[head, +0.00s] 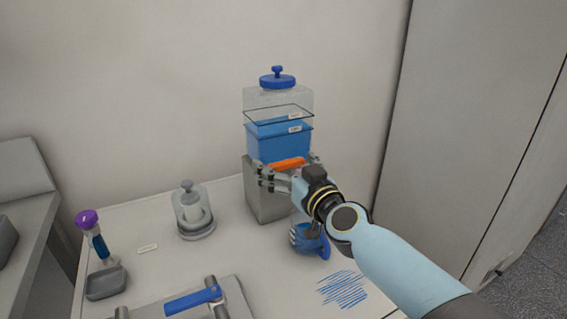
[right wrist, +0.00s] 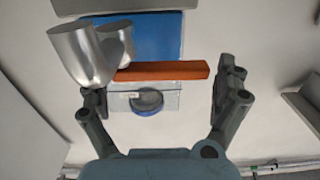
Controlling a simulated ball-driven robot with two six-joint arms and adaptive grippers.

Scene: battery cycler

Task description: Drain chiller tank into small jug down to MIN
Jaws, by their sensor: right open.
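The chiller tank is a clear box (head: 262,98) with a blue knobbed lid (head: 277,79). Blue liquid (head: 279,147) fills its lower part, its surface near the lower of two small labels whose lettering is too small to read. An orange bar-shaped handle (head: 288,163) sits at the tank's front. My right gripper (head: 288,172) is open around this handle; in the right wrist view the orange handle (right wrist: 163,71) lies between the spread fingers, with a gap on the right. A blue jug-like vessel (head: 312,241) stands below, partly hidden by my right arm. My left gripper is out of view.
A grey block (head: 262,203) supports the tank. Left are a glass vessel (head: 193,212), a purple-capped tube (head: 88,220) and a grey tray (head: 106,283). A blue-handled fixture (head: 193,300) is in front. Metal cylinders (right wrist: 82,55) show beside the handle. Blue scribble (head: 342,289) marks the tabletop.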

